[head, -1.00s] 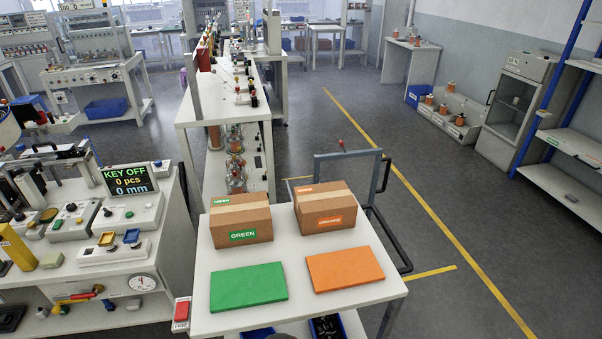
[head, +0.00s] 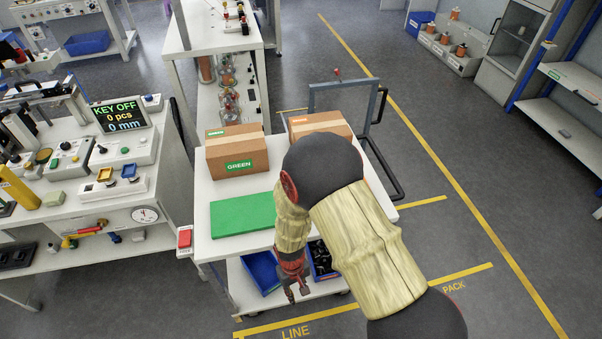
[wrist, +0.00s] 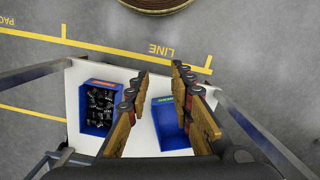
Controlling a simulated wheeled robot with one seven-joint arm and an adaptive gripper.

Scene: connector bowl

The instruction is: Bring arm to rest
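My arm shows in the head view with the bent elbow in front of the orange mat's place. My gripper (head: 290,295) hangs low at the front edge of the white cart (head: 222,255). In the wrist view my gripper (wrist: 160,72) has its two fingers apart with nothing between them. Below it on the lower shelf are an empty-looking blue bin (head: 260,272) and a blue bin with black parts (head: 323,270). Both bins also show in the wrist view, the empty one (wrist: 168,138) and the filled one (wrist: 100,132).
On the cart top stand a box labelled GREEN (head: 238,155) and a second box (head: 318,123), partly hidden by my arm. A green mat (head: 245,214) lies in front. A workbench (head: 100,215) with a KEY OFF display (head: 122,115) is at left. Floor is clear at right.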

